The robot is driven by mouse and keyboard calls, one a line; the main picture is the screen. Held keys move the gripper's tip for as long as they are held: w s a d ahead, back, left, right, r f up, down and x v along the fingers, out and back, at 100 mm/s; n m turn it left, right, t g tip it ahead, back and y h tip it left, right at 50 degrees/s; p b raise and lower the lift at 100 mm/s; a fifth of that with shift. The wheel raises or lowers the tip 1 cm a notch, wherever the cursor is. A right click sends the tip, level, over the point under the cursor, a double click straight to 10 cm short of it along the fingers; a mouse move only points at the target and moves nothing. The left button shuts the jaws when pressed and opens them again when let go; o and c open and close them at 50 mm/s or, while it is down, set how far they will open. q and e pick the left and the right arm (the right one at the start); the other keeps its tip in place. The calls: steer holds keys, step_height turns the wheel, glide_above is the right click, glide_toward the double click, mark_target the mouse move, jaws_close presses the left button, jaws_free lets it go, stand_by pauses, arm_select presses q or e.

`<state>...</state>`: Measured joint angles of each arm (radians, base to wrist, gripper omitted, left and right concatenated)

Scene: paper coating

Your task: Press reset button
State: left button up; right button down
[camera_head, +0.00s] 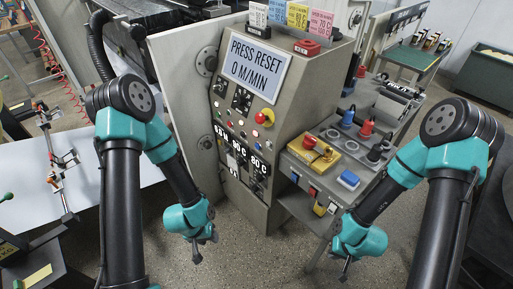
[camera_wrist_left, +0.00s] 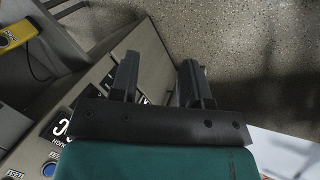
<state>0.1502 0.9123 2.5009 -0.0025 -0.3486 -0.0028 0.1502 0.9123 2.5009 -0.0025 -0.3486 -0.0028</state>
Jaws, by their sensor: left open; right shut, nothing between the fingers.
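The grey control cabinet (camera_head: 300,110) stands in the middle of the head view. Its screen (camera_head: 254,68) reads PRESS RESET, 0 M/MIN. Below the screen its sloped front carries rows of small buttons and dials, with a red mushroom button (camera_head: 266,117) at the right. A blue button (camera_wrist_left: 49,169) shows at the lower left of the left wrist view; its label is too small to read surely. My left gripper (camera_head: 195,250) is open and empty, low in front of the cabinet. My right gripper (camera_head: 345,270) is shut and empty, low at the right, apart from the panel.
A side console (camera_head: 310,180) right of the cabinet bears a yellow box (camera_head: 314,152) with a red button and a blue block (camera_head: 348,180). Several colored cards and another red button (camera_head: 307,47) top the cabinet. A white sheet (camera_head: 100,180) lies left. The floor in front is clear.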

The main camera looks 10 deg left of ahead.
arm_select(q)
jaws_close()
stand_by(0.3)
stand_by(1.4)
